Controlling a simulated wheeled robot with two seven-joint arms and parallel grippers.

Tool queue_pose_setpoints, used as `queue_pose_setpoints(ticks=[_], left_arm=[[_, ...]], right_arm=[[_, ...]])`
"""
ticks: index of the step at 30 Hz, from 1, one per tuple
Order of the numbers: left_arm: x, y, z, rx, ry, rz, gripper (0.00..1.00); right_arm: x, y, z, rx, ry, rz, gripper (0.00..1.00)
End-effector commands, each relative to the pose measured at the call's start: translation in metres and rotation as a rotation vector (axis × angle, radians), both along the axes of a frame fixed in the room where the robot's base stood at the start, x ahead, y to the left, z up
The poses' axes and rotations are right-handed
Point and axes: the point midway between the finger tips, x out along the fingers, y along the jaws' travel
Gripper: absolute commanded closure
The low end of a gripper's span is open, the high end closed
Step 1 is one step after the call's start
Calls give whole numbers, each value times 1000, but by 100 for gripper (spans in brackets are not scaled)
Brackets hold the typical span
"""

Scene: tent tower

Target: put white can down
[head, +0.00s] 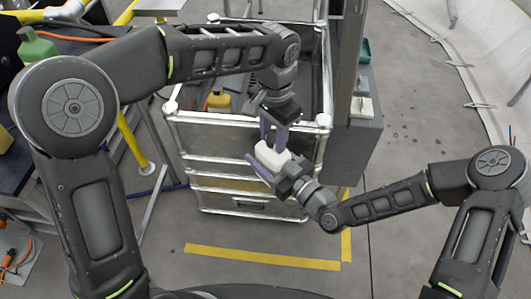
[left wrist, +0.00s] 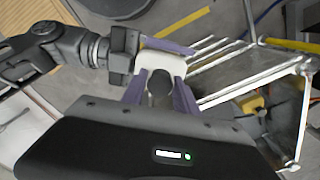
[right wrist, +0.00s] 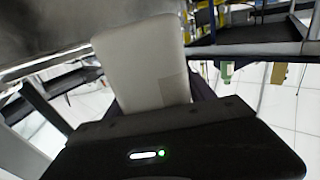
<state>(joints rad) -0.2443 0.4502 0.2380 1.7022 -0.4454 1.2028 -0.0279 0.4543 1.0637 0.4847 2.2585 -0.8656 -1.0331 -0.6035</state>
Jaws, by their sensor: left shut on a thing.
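The white can (head: 272,157) is in the air just in front of the metal crate's near upper edge. My left gripper (head: 274,136) reaches down from above and is shut on it, with a purple finger on each side. In the left wrist view the white can (left wrist: 162,64) shows its handle end between the fingers. My right gripper (head: 272,172) is at the can from below right, its jaws apart, with one purple finger splayed out beside it. In the right wrist view the white can (right wrist: 142,62) fills the space before the palm; the right fingers are mostly hidden there.
The open-topped metal crate (head: 240,128) stands right behind the can, with a yellow bottle (head: 218,101) inside. A grey post and box (head: 352,140) stand to its right. Yellow tape (head: 262,257) marks the clear floor in front. A green bottle (head: 37,46) is at upper left.

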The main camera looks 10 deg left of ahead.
Motion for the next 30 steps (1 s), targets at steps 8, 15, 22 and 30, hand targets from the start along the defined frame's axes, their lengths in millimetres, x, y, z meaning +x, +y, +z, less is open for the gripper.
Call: queue_pose_setpoints(ticks=[8,15,22,30], left_arm=[[0,0,1,-1,-2,0,100],[0,0,1,-1,-2,0,100],[0,0,1,-1,-2,0,100],[0,0,1,0,-1,0,63]], right_arm=[[0,0,0,0,0,0,61],[0,0,0,0,0,0,81],[0,0,0,0,0,0,100],[0,0,2,2,-3,0,100]])
